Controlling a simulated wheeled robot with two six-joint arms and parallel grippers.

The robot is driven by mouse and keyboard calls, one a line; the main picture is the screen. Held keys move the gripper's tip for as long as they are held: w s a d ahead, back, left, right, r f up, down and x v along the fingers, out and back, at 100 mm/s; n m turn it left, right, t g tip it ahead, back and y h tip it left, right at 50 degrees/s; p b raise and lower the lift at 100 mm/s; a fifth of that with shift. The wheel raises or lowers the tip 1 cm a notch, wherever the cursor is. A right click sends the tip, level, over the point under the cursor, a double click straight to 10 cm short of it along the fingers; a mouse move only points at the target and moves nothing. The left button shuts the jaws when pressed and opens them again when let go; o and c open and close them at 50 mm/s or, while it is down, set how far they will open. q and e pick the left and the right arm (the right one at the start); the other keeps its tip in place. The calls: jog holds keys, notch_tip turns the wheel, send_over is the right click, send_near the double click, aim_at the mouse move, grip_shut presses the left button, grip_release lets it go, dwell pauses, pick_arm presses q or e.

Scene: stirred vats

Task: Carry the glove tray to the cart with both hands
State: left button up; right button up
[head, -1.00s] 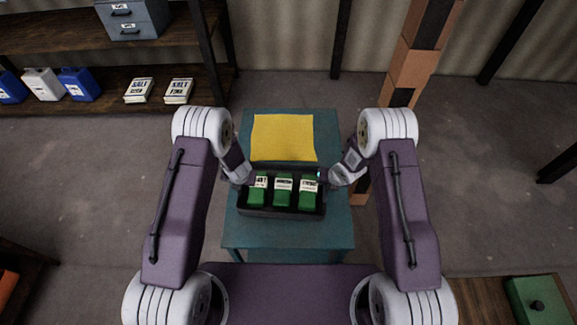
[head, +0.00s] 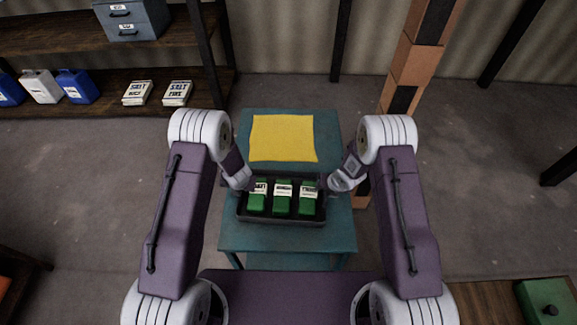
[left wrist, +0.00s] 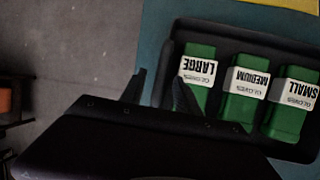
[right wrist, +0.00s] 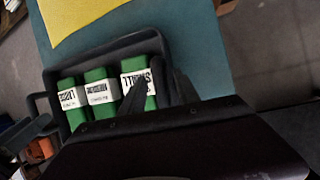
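The black glove tray (head: 281,222) sits on the teal table, with three green glove boxes (head: 283,198) side by side in it. Their white labels read large, medium and small in the left wrist view. My left gripper (head: 243,186) is at the tray's left end. In the left wrist view its fingers (left wrist: 158,88) are spread, one on each side of the end wall or handle. My right gripper (head: 329,187) is at the right end, its fingers (right wrist: 164,88) likewise apart about that end. Contact with the tray cannot be made out.
A yellow mat (head: 283,138) lies on the table (head: 285,238) behind the tray. An orange and black post (head: 408,75) stands behind right. Shelves (head: 110,103) with jugs and packets are at back left. A green box (head: 545,303) is at front right.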

pick_arm(q)
jog(key=v, duration=1)
pick_arm(e)
jog(key=v, duration=1.2)
pick_arm(q)
jog(key=shift+s+r, duration=0.1)
jog(key=shift+r, duration=0.05)
